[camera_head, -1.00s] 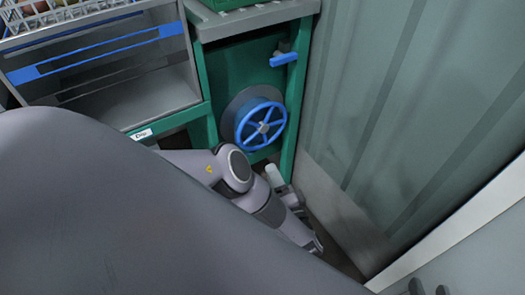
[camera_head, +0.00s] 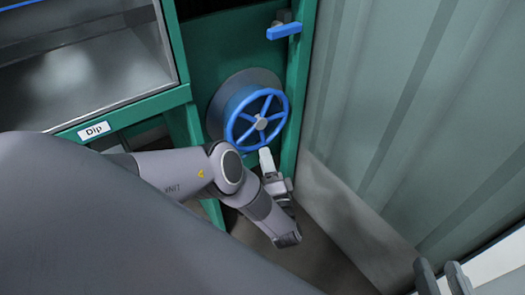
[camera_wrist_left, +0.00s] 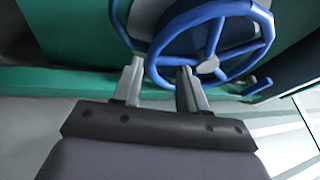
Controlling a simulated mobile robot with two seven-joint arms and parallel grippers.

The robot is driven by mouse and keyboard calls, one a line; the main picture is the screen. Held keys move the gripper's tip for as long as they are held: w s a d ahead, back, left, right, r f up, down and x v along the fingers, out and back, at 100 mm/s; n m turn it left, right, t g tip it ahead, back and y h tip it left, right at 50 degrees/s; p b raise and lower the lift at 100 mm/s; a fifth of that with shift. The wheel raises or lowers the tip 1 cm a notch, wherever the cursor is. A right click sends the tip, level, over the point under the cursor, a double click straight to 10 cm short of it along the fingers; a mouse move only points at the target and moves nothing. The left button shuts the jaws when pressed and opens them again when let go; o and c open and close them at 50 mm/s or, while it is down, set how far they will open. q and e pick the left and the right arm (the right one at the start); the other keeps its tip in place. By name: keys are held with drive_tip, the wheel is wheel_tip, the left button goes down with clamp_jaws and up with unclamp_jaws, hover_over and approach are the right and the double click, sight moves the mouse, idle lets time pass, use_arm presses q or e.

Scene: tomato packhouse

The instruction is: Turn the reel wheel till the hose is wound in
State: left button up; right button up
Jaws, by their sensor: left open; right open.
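The blue spoked reel wheel (camera_head: 261,120) has a pale hub and stands in front of a grey round reel disc (camera_head: 226,90) on the green frame. My left gripper (camera_head: 266,158) is just below the wheel's lower rim. In the left wrist view, its open fingers (camera_wrist_left: 160,78) point at the wheel (camera_wrist_left: 212,66), and the rim's lower left shows between and behind the fingertips. I cannot tell whether they touch it. My right gripper (camera_head: 442,278) is open and empty at the bottom right edge, far from the wheel. I cannot make out any hose.
A blue tap handle (camera_head: 284,31) sticks out above the wheel. A grey corrugated wall (camera_head: 390,120) rises close to the right. A metal bench with a "Dip" label (camera_head: 95,130) is at the left. Bare floor (camera_head: 315,250) lies below the reel.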

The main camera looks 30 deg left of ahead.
sight(258, 147)
use_arm(q)
drive_tip(key=shift+x, duration=1.85)
clamp_jaws()
drive_tip(key=shift+s, duration=0.1)
drive_tip(key=shift+s+a+m+h, duration=0.15)
drive_tip(key=shift+s+m+h, duration=0.3)
drive_tip(key=shift+m, duration=0.35)
unclamp_jaws()
